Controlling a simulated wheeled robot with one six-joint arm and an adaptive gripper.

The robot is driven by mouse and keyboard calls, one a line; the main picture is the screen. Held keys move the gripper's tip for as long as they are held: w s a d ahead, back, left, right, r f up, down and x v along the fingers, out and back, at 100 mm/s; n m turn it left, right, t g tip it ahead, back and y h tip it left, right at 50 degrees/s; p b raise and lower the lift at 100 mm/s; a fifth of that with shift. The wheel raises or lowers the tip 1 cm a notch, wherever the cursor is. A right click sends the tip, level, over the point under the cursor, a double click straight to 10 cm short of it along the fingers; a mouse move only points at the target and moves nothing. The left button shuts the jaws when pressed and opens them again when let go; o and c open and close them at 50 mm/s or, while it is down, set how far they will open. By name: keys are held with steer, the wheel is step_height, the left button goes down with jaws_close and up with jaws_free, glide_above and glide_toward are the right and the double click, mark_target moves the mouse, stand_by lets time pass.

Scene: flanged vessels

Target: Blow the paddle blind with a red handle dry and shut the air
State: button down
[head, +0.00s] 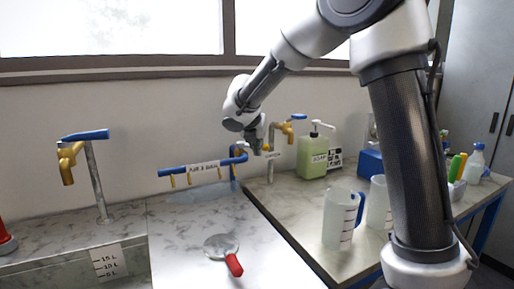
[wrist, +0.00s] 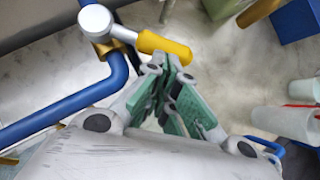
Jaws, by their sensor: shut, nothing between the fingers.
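The paddle blind (head: 221,242), a grey disc with a red handle (head: 234,265), lies flat on the pale worktop; I cannot tell if it is wet. The blue air pipe (head: 170,172) carries a label and several yellow nozzles, to the back of the paddle blind. In the wrist view the blue pipe (wrist: 60,108) has a brass valve (wrist: 105,47) with a yellow lever (wrist: 165,45). My gripper (head: 257,150) is at the pipe's right end. In the wrist view my gripper (wrist: 166,58) is shut and empty, its tips beside the lever; contact is unclear.
A blue-handled tap (head: 85,137) stands left, another (head: 292,120) behind my gripper. A green soap bottle (head: 312,155) and measuring jugs (head: 340,218) stand on the right-hand bench. The worktop around the paddle blind is clear.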

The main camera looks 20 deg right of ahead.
steer(key=shift+d, duration=0.1)
steer(key=shift+w+d+n+t+y, duration=0.3)
steer(key=shift+w+d+n+y, duration=0.5)
steer(key=shift+w+d+n, duration=0.85)
steer(key=shift+w+d+m, duration=0.25)
steer(key=shift+w+d, duration=0.15)
steer(key=shift+w, duration=0.5)
